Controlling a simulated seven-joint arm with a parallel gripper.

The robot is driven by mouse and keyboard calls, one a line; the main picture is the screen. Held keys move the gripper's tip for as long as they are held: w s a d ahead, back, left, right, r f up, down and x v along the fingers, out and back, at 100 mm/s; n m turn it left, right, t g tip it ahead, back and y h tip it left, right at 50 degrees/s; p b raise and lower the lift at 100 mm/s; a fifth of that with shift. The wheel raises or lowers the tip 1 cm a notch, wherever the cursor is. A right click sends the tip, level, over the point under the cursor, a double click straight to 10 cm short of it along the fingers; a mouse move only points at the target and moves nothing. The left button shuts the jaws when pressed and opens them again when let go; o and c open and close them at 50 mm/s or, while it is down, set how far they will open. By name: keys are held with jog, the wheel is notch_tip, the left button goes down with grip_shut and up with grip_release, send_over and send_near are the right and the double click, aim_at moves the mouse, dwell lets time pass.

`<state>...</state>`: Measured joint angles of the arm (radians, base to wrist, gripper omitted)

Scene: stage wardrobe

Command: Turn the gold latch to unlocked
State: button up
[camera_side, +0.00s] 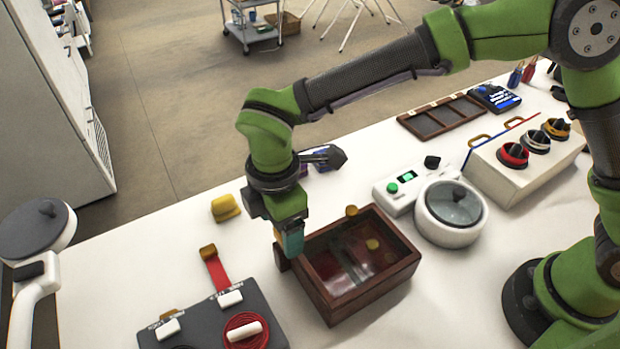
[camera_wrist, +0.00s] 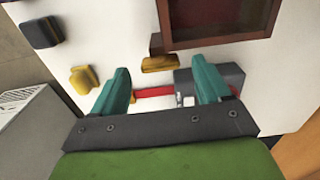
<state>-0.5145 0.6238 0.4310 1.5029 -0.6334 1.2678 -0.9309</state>
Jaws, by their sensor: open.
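My gripper (camera_side: 290,240) is open and empty, pointing down at the left end of the dark wooden box (camera_side: 345,305). Its teal fingers (camera_wrist: 162,90) spread wide in the wrist view. A gold bar (camera_wrist: 160,62) shows between and beyond the fingertips, close to the box's edge (camera_wrist: 168,18). In the side view small gold pieces are on the box's back rim (camera_side: 352,210) and within its outline (camera_side: 373,244). Which gold piece is the latch, and its lock position, I cannot tell. My fingers hide part of the box's left end.
A grey panel (camera_side: 190,338) with white switches and a red coil stands front left, with a red strip (camera_side: 218,272) behind it. A yellow block (camera_side: 226,208) lies left of my gripper. A lidded white pot (camera_side: 450,228) and a white box with knobs (camera_side: 500,178) stand right.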

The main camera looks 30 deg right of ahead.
aim_at(280, 234)
notch_tip(280, 234, up, 16)
jog(key=shift+f, duration=0.25)
jog(key=s+d+m+t+y, duration=0.1)
jog(key=s+d+m+t, duration=0.2)
jog(key=d+m, duration=0.8)
jog(key=s+d+m+t+y, duration=0.1)
jog(key=s+d+m+t, duration=0.3)
jog(key=d+m, duration=0.7)
jog(key=s+d+f, duration=0.1)
jog(key=s+d, duration=0.1)
jog(key=d, duration=0.7)
jog(key=shift+s+d, duration=0.15)
jog(key=shift+d, duration=0.1)
